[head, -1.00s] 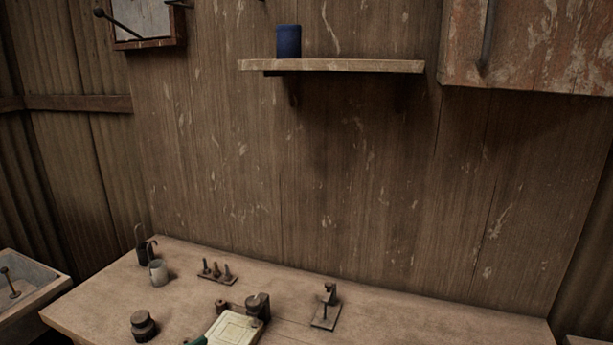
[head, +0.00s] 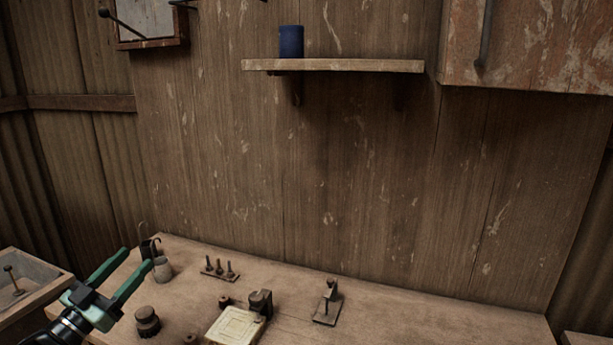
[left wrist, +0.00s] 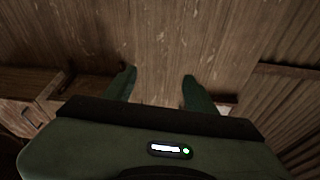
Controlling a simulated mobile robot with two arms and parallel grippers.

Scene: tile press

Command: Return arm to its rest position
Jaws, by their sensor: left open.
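My left gripper (head: 124,272) is at the lower left of the head view, with its green fingers apart and nothing between them. It appears over the left end of the bench, in front of the grey cup. In the left wrist view, its two dark green fingers (left wrist: 160,88) are spread and empty, with plank wall beyond them. The cream tile press (head: 236,326) is on the bench at the bottom middle, right of the gripper and apart from it. My right gripper is not in view.
The wooden bench (head: 400,322) holds a grey cup (head: 163,270), a dark round pot (head: 147,321), a small rack of pegs (head: 219,268) and a small metal stand (head: 328,303). A shelf (head: 340,66) with a blue can (head: 291,41) is on the wall.

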